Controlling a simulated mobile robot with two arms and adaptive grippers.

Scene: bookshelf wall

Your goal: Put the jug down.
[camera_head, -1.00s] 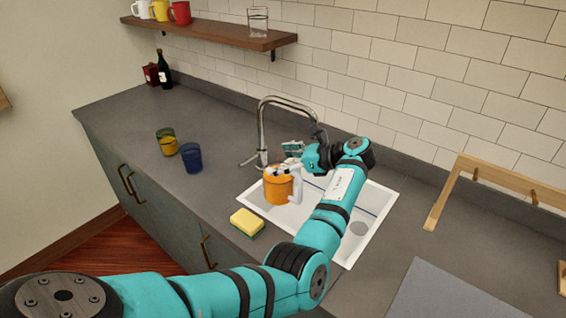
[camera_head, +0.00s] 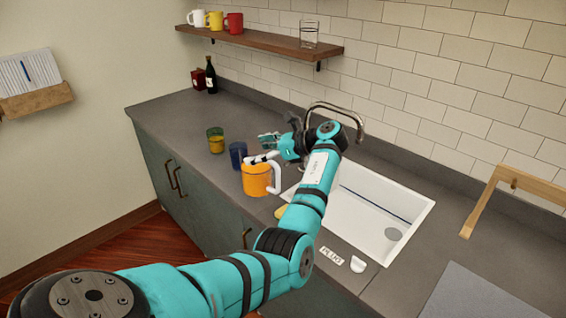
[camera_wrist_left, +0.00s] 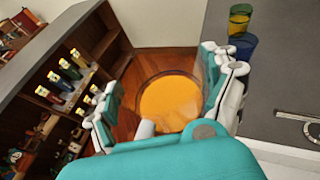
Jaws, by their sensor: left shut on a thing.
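The orange jug (camera_head: 256,179) with a white handle is in the head view, left of the sink, held in the air in front of the counter's front part. My left gripper (camera_head: 263,158) is shut on it near its upper part. In the left wrist view the jug's round orange shape (camera_wrist_left: 170,101) sits between the two fingers, with the wooden floor behind it. Exactly where the fingers touch the jug is hard to make out. My right gripper is not in view.
A blue cup (camera_head: 238,154) and a green-yellow cup (camera_head: 216,142) stand on the counter (camera_head: 172,112) just behind the jug. A yellow sponge (camera_head: 281,212) is mostly hidden by my left arm. The white sink (camera_head: 415,209) is to the right.

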